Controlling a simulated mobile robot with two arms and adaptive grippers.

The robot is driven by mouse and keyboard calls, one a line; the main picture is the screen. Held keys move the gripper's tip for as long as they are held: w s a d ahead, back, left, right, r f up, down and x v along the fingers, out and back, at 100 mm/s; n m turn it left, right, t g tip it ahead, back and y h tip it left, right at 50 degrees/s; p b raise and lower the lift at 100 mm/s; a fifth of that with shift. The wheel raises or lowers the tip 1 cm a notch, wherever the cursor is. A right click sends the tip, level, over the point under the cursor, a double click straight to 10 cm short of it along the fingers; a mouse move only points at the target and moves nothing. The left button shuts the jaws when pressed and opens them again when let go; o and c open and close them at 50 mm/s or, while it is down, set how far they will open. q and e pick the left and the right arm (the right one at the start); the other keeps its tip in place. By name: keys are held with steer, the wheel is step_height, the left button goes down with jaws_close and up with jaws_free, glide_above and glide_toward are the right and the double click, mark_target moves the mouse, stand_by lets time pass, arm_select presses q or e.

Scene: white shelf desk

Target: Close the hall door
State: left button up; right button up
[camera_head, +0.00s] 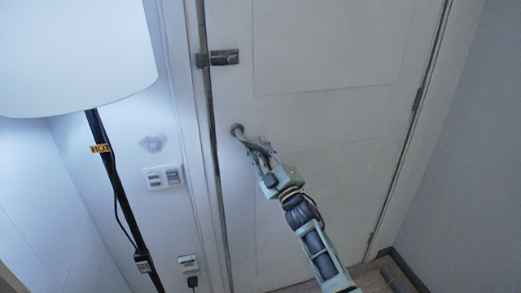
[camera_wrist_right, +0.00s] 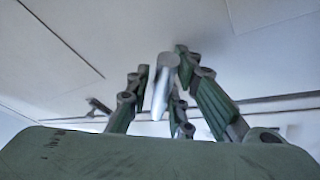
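The white panelled hall door (camera_head: 310,125) fills the middle of the head view. A dark gap runs along its left edge beside the frame; I cannot tell how far it stands from the frame. Its grey lever handle (camera_head: 237,129) sits near that edge. My right gripper (camera_head: 257,148) is at the handle, its fingers on both sides of the lever. In the right wrist view the fingers close in around the grey handle bar (camera_wrist_right: 163,80); full contact is hard to see. My left gripper is not in view.
A grey latch (camera_head: 218,57) is above the handle. A lamp with a white shade (camera_head: 75,55) and black pole (camera_head: 128,215) stands at left. A switch plate (camera_head: 163,177) and a socket (camera_head: 188,262) are on the wall. A grey wall (camera_head: 465,150) bounds the right.

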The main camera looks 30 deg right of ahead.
steer(key=shift+o, duration=1)
steer(key=shift+f, duration=0.1)
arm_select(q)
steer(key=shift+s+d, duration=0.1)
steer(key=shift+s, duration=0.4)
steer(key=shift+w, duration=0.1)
arm_select(e)
steer(key=shift+s+f, duration=0.2)
steer(key=shift+s, duration=0.1)
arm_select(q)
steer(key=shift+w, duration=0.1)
arm_select(e)
steer(key=v, duration=1.1)
steer(key=shift+s, duration=0.15)
